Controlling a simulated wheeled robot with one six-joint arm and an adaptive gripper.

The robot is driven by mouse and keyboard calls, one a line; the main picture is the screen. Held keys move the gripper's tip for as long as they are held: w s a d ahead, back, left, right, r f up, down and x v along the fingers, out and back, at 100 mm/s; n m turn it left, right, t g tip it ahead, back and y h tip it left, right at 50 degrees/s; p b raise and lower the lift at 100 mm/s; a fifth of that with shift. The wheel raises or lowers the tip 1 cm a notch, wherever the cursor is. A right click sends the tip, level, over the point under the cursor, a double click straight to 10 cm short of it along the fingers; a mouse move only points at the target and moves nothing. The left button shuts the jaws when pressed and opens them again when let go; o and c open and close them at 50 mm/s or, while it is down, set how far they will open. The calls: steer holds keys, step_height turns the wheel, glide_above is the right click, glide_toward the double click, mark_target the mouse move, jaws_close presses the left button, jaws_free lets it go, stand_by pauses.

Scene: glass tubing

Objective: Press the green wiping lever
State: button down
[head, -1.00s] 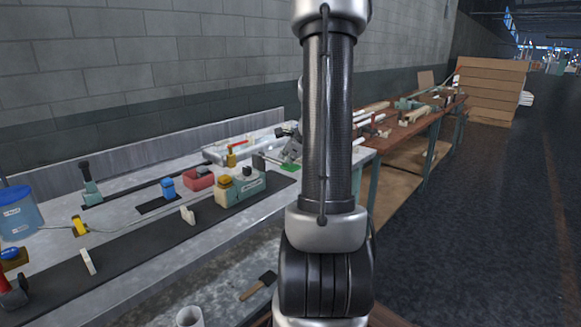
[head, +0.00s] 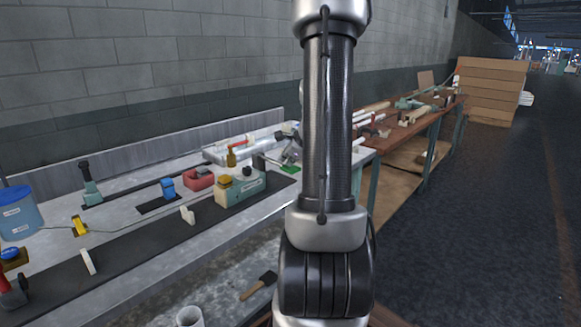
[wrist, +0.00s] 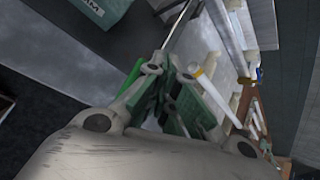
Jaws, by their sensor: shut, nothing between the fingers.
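The green wiping lever (head: 289,169) shows low above the bench beside the pale green machine body (head: 246,194), close to my gripper (head: 289,157). Part of the lever is hidden by my gripper and arm. In the wrist view a strip of the green lever (wrist: 134,72) shows just left of my gripper (wrist: 168,68). My gripper is shut and empty. It looks to be against or just above the lever; I cannot tell if they touch. The machine body also shows at the top of the wrist view (wrist: 98,8).
A blue bucket (head: 18,215) is at the far left. A wooden bench (head: 405,128) holding tubes lies beyond. Open floor is on the right.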

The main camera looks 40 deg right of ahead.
mark_target(288, 167)
steer(key=shift+f, duration=1.85)
stand_by(1.3)
steer(key=shift+r, duration=0.15)
stand_by(0.4)
steer(key=shift+r, duration=2.6)
steer(key=shift+r, duration=2.5)
